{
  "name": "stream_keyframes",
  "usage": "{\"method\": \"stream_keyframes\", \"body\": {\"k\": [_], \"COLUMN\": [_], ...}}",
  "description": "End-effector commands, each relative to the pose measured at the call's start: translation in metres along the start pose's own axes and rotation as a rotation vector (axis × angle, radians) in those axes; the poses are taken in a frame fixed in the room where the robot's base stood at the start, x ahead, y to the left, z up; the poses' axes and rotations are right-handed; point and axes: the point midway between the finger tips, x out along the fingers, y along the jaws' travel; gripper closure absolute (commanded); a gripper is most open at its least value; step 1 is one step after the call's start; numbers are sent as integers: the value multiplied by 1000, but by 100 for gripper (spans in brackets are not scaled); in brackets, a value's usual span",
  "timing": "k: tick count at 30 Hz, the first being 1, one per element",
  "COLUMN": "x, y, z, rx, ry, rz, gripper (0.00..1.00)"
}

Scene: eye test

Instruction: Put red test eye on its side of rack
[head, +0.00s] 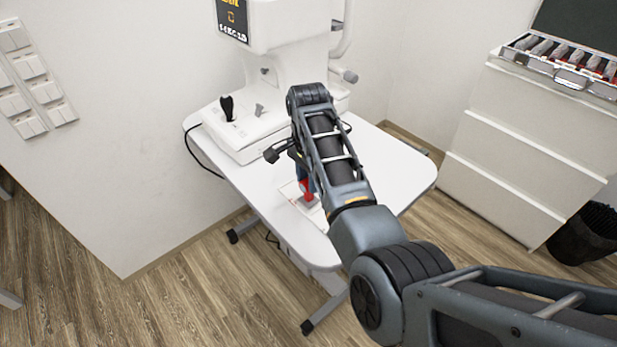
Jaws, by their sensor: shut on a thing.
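My gripper (302,176) points down over the table, mostly hidden behind my own forearm and wrist in the head view. It is shut on the red test eye (308,191), a small red piece just below the fingers. A small blue patch shows beside the red, partly hidden by my arm; I cannot tell what it belongs to. A flat white piece, which looks like the rack (289,191), lies on the table under the red piece. I cannot tell whether the red piece touches it or hangs just above it.
The white table (394,168) carries a large white eye instrument (262,125) with a black joystick (227,107) behind my gripper. The right of the tabletop is clear. A white drawer cabinet (527,140) with an open lens case (562,62) stands right, a black bin (585,236) beside it.

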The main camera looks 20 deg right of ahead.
Motion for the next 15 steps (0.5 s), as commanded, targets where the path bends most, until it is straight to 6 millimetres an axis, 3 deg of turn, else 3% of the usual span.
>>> {"method": "stream_keyframes", "body": {"k": [15], "x": [10], "y": [0], "z": [0], "rx": [0], "ry": [0], "rz": [0], "gripper": [82]}}
